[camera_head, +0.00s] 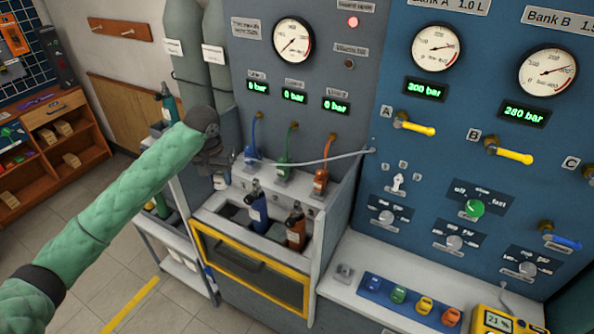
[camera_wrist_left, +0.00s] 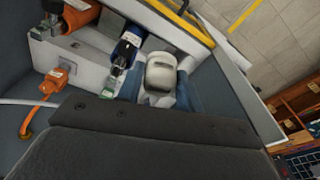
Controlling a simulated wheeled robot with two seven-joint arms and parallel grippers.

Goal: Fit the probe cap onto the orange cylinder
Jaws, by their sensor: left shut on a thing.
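The orange cylinder (camera_head: 296,229) stands in the right part of the grey filling bay, beside a blue cylinder (camera_head: 258,208). In the left wrist view the orange cylinder (camera_wrist_left: 78,17) is at the upper left, partly cut off. My left gripper (camera_head: 222,163) is above and left of the bay, apart from both cylinders. It is shut on a pale grey rounded piece, which looks like the probe cap (camera_wrist_left: 160,76), held between its fingers. A thin white cable (camera_head: 335,158) runs from the panel toward this gripper. My right gripper is out of view.
Blue, green and orange (camera_head: 320,180) hose connectors sit on the ledge behind the bay. The bay's yellow-framed door (camera_head: 250,265) is in front. A console with coloured items (camera_head: 398,293) stands at the right, and a green-grey bottle (camera_head: 166,100) stands at the left.

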